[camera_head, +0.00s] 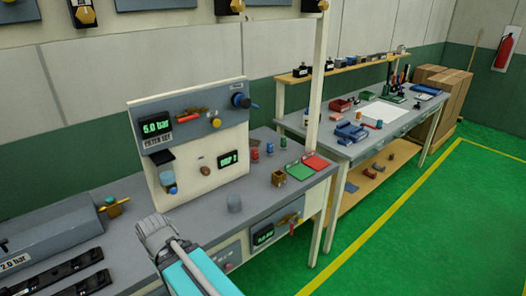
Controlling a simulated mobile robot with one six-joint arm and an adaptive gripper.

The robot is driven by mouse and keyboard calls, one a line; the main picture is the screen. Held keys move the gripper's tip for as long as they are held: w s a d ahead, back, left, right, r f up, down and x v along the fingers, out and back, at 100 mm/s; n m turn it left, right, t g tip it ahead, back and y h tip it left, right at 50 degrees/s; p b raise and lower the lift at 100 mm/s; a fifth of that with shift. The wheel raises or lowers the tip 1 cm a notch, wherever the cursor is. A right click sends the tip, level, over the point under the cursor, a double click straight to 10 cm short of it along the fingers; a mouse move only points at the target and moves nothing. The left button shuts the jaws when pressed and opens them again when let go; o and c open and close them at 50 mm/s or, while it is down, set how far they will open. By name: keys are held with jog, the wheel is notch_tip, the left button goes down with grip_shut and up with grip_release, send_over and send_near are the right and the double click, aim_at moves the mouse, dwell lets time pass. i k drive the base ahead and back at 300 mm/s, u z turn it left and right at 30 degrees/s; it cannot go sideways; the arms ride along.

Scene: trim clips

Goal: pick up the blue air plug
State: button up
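Several small coloured plug-like pieces stand upright on the grey bench, right of the upright panel. One is bluish (270,149) and may be the blue air plug; it is too small to be sure. A red one (255,153) stands at its left, and another with a red top (283,143) stands at its right. My gripper (156,228) is at the lower left, in front of the panel and well short of these pieces. Its fingers are not clear, so I cannot tell whether it is open or shut.
The upright panel (213,150) carries a pressure display, knobs and a blue-ended fitting (241,101). A grey cylinder (234,203), a brown block (278,179), a green pad (299,171) and a red pad (316,161) are on the bench. A pale post (318,80) rises behind.

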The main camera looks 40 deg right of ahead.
aim_at(270, 146)
jog(key=u, duration=0.1)
jog(key=k, duration=0.75)
jog(key=z, duration=1.25)
jog(key=i, duration=1)
